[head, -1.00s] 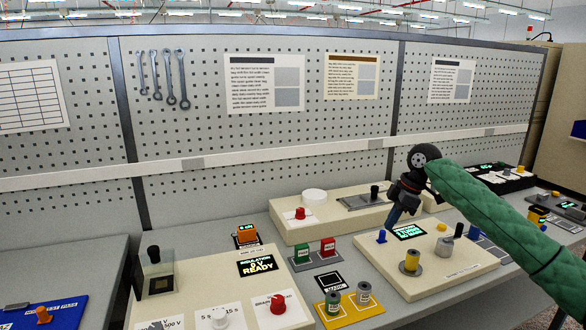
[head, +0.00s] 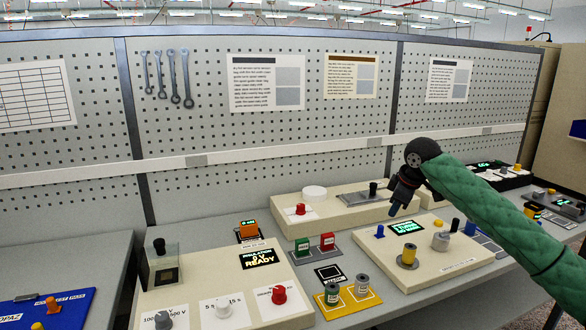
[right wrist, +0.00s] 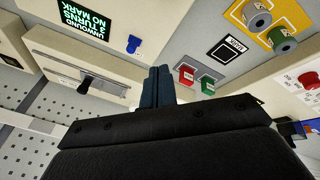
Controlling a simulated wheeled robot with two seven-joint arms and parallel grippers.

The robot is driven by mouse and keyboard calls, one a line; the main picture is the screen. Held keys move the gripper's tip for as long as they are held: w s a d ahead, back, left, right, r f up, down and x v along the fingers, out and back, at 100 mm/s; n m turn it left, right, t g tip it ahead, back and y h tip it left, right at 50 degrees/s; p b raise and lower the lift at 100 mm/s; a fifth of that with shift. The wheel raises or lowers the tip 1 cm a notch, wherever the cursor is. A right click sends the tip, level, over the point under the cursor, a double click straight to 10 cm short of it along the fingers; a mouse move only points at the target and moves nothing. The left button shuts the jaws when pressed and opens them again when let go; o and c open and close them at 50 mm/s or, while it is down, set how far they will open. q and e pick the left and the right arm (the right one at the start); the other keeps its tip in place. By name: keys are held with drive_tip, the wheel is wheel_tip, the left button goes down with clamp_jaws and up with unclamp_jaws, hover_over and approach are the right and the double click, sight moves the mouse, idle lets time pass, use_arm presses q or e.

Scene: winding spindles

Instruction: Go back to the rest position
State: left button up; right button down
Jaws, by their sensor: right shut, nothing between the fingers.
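My right gripper (head: 393,210) hangs in the air above the cream winding panel, its dark blue fingers together and empty, pointing down. The right wrist view shows the same closed fingers (right wrist: 158,75) with nothing between them. The panel (head: 455,267) carries a yellow spindle on a grey base (head: 408,256), a grey knob (head: 441,241), a blue knob (head: 379,231) and a lit display (head: 402,227). In the right wrist view that display (right wrist: 88,22) reads "UNWOUND 3 TURNS NO MARK". The fingers appear clear of everything. My left gripper is out of view.
Red and green blocks (head: 327,242) stand left of the panel, near a yellow tray (head: 350,308) holding two spools. A cream insulation tester (head: 205,290) is at the front left. A low cream box (head: 340,217) stands behind. A pegboard wall (head: 260,140) bounds the back.

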wheel_tip(320, 180, up, 6)
drive_tip(key=a+m+t, duration=0.1)
drive_tip(key=a+t, duration=0.1)
drive_tip(key=t, duration=0.1)
drive_tip(key=s+a+f+m+t, duration=0.3)
drive_tip(key=s+a+f+t, duration=0.1)
drive_tip(key=s+a, duration=0.4)
drive_tip(key=s+a+f+m+g, duration=0.2)
drive_tip(key=s+f+g, duration=0.2)
drive_tip(key=s+f, duration=1.7)
drive_tip(key=s+a+f+m+g, duration=0.3)
drive_tip(key=s+f+g, duration=0.1)
drive_tip(key=s+f, duration=1.8)
drive_tip(key=s, duration=0.4)
drive_tip(key=shift+f+m+g, duration=0.2)
drive_tip(key=shift+m+g, duration=0.1)
drive_tip(key=shift+g, duration=0.1)
